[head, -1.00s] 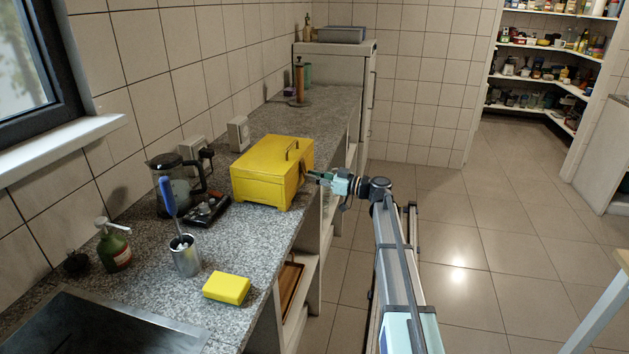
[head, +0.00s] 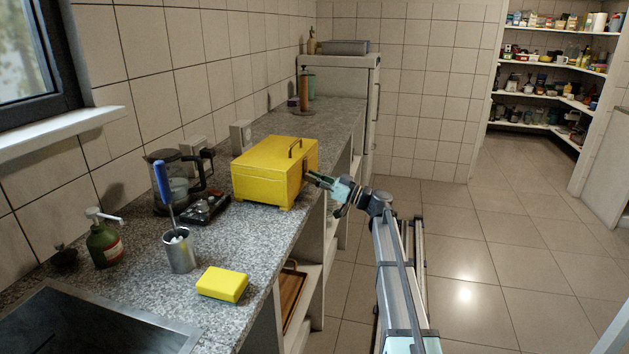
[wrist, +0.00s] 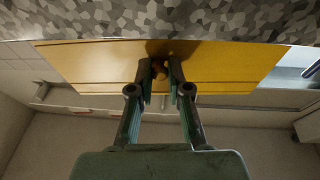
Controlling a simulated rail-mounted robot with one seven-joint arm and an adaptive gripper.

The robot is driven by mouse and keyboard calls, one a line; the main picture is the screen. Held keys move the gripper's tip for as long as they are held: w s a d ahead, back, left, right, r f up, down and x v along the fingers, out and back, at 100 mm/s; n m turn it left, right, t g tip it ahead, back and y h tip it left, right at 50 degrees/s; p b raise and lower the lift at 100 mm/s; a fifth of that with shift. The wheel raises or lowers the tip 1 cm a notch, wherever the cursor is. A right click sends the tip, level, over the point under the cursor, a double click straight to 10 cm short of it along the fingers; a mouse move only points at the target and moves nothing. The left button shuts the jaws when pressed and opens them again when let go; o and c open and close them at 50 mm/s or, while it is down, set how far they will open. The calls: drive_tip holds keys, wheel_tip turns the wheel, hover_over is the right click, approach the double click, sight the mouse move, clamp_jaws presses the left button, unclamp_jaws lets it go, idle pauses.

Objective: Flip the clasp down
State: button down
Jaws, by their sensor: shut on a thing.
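The yellow box (head: 262,177) stands on the granite counter, with a dark handle (head: 296,148) on its lid. My gripper (head: 309,177) is at the box's right-hand front face, its fingers sloping up toward it. In the wrist view, my gripper (wrist: 161,70) is shut on the clasp (wrist: 160,75), a small brownish piece against the yellow front. The fingers hide much of the clasp, so its exact angle cannot be told.
The counter (head: 228,248) holds a glass jug (head: 170,190), a metal cup (head: 180,252) with a blue-handled tool, a yellow sponge (head: 222,284) and a green pump bottle (head: 104,245). Open shelves lie below the counter edge. The tiled floor (head: 465,250) to the right is clear.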

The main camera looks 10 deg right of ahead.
drive_tip(key=c, duration=1.1)
unclamp_jaws()
drive_tip(key=v, duration=1.2)
